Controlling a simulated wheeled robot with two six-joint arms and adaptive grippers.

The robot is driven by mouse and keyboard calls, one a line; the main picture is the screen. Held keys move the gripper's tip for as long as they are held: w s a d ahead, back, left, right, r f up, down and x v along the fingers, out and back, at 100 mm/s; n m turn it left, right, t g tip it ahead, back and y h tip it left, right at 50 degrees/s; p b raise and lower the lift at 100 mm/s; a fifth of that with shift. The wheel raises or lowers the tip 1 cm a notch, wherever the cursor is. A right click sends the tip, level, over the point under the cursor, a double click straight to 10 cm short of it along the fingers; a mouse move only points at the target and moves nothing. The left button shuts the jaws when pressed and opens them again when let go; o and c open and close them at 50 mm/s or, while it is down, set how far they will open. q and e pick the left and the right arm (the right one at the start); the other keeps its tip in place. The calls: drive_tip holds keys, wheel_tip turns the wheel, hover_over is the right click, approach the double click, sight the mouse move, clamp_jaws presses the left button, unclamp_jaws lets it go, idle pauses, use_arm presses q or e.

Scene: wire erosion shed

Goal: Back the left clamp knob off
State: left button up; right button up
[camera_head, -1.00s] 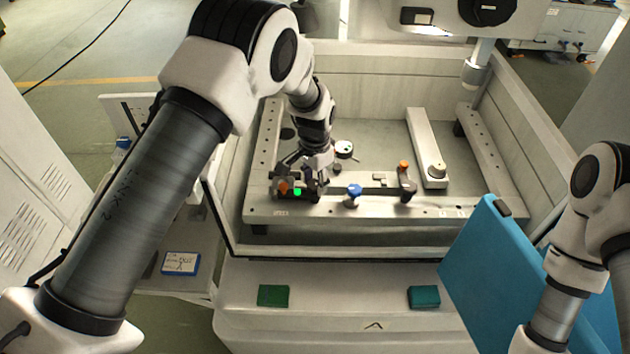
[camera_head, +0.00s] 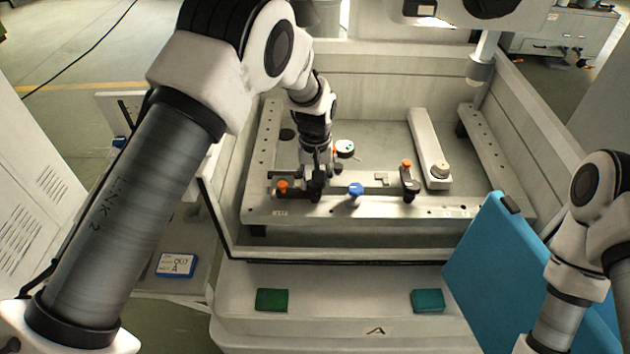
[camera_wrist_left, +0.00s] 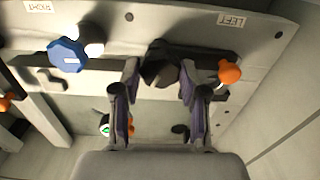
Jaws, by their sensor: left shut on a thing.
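The left clamp stands at the left end of the fixture's front rail, by a "LEFT" label in the left wrist view. Its orange tip (camera_head: 283,186) also shows in the left wrist view (camera_wrist_left: 229,72), right of my fingers. My left gripper (camera_head: 316,190) points down over this clamp. In the left wrist view its two fingers (camera_wrist_left: 160,84) are closed about the dark left clamp knob (camera_wrist_left: 160,68), whose sides they partly hide. My right arm shows at the right edge; its gripper is out of view.
A blue knob (camera_head: 355,190) stands right of my left gripper, then the right clamp (camera_head: 410,187) with an orange top. A white round dial (camera_head: 344,149) lies behind. Tank walls surround the frame. A blue panel (camera_head: 505,255) leans at the right.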

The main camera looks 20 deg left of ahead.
use_arm(q)
drive_tip(key=n, duration=0.2)
drive_tip(key=n+b, duration=0.1)
drive_tip(key=n, duration=0.2)
drive_tip(key=shift+s+f+n, duration=0.15)
drive_tip(key=shift+f+n, duration=0.05)
drive_tip(key=shift+n, duration=0.1)
drive_tip(key=n, duration=0.4)
drive_tip(key=shift+n, duration=0.4)
drive_tip(key=o, duration=1.1)
drive_tip(key=shift+o, duration=0.2)
drive_tip(key=shift+r, duration=0.1)
